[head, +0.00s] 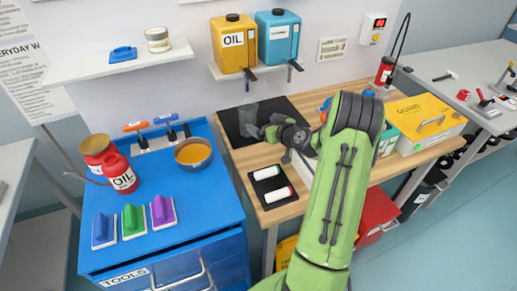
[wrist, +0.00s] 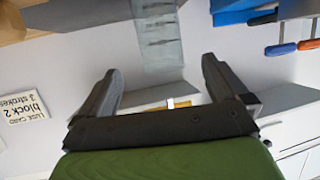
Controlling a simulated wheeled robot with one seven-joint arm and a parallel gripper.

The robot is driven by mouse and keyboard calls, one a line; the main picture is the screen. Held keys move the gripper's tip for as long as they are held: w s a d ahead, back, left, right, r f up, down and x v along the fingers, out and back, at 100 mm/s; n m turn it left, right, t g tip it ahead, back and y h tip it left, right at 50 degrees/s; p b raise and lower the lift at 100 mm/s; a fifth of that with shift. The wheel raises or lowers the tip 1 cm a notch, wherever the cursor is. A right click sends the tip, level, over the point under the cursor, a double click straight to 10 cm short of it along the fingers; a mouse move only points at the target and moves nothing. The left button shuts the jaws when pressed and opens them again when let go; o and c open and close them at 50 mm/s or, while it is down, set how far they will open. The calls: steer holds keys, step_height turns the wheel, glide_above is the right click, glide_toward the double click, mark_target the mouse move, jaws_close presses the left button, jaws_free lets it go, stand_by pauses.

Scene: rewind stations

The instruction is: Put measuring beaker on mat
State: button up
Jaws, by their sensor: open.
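The clear measuring beaker (head: 248,116) appears upright over the black mat (head: 233,130) at the back left of the wooden bench; its foot is hard to make out. In the wrist view the clear beaker (wrist: 158,35) with dark marks is beyond the fingertips, cut off by the top edge. My gripper (head: 267,127) is just right of the beaker in the head view, reaching towards it. In the wrist view my gripper (wrist: 159,66) is open, with nothing held between its two fingers.
A black tray (head: 262,174) with two white cylinders lies in front of the mat. Yellow (head: 230,58) and blue (head: 277,50) dispensers hang above on a shelf. A blue tool cart (head: 195,215) stands left, a yellow case (head: 420,112) right.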

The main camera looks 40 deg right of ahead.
steer(key=s+a+r+n+g+y, duration=0.1)
steer(key=s+a+r+n+g, duration=0.3)
steer(key=a, duration=0.6)
steer(key=s+a+r+g+y, duration=0.1)
steer(key=a+r+y, duration=0.1)
steer(key=a+r, duration=0.65)
steer(key=s+a+m+g+h, duration=0.1)
steer(key=s+a, duration=0.4)
steer(key=s, duration=0.8)
steer(key=s+a+r+m+g+h, duration=0.1)
steer(key=s+a, duration=0.4)
steer(key=s, duration=0.8)
steer(key=shift+r+m+g, duration=0.2)
steer(key=shift+m+g, duration=0.5)
